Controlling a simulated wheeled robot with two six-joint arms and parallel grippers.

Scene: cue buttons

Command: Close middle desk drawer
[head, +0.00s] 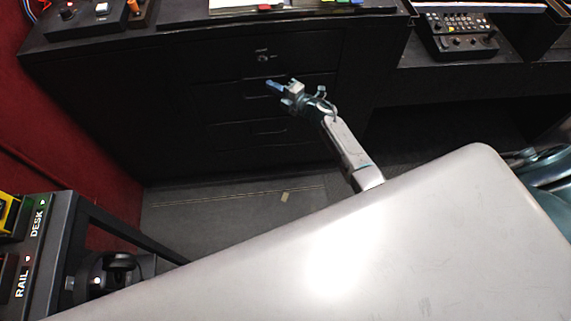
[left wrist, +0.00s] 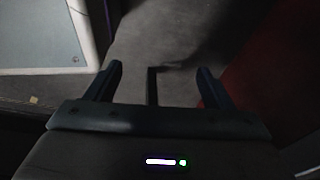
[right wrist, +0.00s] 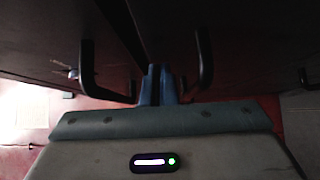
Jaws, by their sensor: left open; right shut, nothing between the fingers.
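The black desk front (head: 170,110) holds a stack of drawers. The middle drawer (head: 315,90) lies below the top drawer (head: 310,55), which has a lock with a key. How far the middle drawer stands out is hard to tell. My right gripper (head: 277,90) is shut and empty, in front of the middle drawer's upper part. In the right wrist view its fingers (right wrist: 158,84) are together near the seam between two drawer fronts, between two dark bar handles; contact cannot be told. In the left wrist view my left gripper (left wrist: 157,82) is open and empty over the floor.
The bottom drawer (head: 305,130) is below. The desktop carries a control box (head: 90,18) at left and a keypad panel (head: 460,30) at right. A large pale grey surface (head: 440,230) fills the lower right. A labelled black panel (head: 40,250) is at lower left. Floor (head: 225,215) before the desk is clear.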

